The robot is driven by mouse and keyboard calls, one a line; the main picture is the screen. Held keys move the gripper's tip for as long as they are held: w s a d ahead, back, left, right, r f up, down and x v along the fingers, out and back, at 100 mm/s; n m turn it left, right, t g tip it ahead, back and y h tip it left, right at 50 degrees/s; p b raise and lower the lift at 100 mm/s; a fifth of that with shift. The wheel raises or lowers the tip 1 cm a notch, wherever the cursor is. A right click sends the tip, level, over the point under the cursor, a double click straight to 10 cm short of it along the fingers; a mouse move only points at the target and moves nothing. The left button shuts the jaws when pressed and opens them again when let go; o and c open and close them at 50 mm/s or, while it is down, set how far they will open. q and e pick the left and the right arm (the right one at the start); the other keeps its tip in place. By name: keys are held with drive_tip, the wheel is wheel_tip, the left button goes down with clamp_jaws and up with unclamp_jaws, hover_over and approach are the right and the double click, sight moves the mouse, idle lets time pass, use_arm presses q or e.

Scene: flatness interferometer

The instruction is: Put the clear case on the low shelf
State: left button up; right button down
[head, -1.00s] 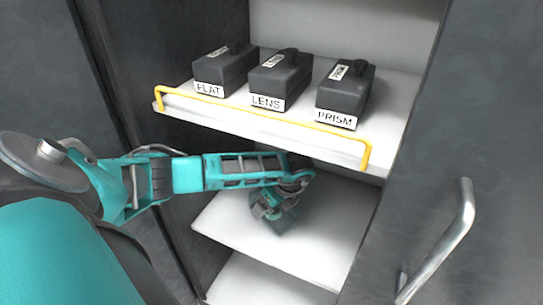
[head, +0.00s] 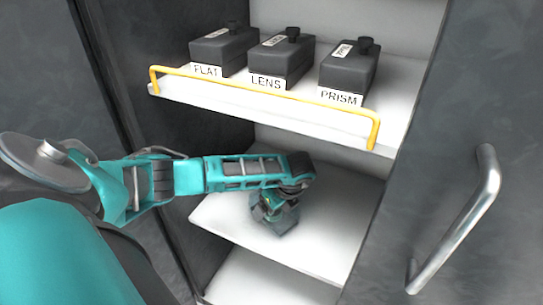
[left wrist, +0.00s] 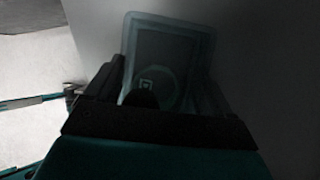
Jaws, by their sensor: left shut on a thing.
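The clear case (left wrist: 172,48) shows in the left wrist view as a dim, see-through rectangular box with a pale rim and a round shape with a small light mark inside. My left gripper (left wrist: 165,85) is shut on it, a finger on each side. In the head view my left gripper (head: 275,212) points down over the white shelf (head: 320,237) below the railed one; the case cannot be made out there. I cannot tell whether the case touches the shelf. My right gripper is not in view.
The upper shelf (head: 255,108) holds black boxes labelled FLAT (head: 222,48), LENS (head: 280,58) and PRISM (head: 348,72) behind a yellow rail (head: 270,92). A lower white surface (head: 262,282) lies beneath. A door with a metal handle (head: 462,220) stands at right.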

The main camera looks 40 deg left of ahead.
use_arm(q)
drive_tip(key=shift+f, duration=0.4)
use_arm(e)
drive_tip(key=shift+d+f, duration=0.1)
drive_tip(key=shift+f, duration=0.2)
use_arm(q)
drive_tip(key=o, duration=1.4)
drive_tip(key=shift+d+r, duration=0.15)
drive_tip(key=shift+r, duration=0.2)
drive_tip(key=p+v, duration=0.2)
drive_tip(key=v, duration=0.3)
drive_tip(key=shift+r, duration=0.2)
drive_tip(key=p+v, duration=0.1)
drive_tip(key=v, duration=0.5)
drive_tip(key=shift+w+p, duration=0.1)
drive_tip(key=shift+p, duration=0.2)
drive_tip(key=shift+d+r, duration=0.2)
drive_tip(key=shift+r, duration=0.2)
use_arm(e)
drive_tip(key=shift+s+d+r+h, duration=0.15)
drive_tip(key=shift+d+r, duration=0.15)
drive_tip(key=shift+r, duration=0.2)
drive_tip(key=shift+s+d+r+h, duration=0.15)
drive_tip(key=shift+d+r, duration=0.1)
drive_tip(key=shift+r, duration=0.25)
use_arm(q)
drive_tip(key=shift+d, duration=0.1)
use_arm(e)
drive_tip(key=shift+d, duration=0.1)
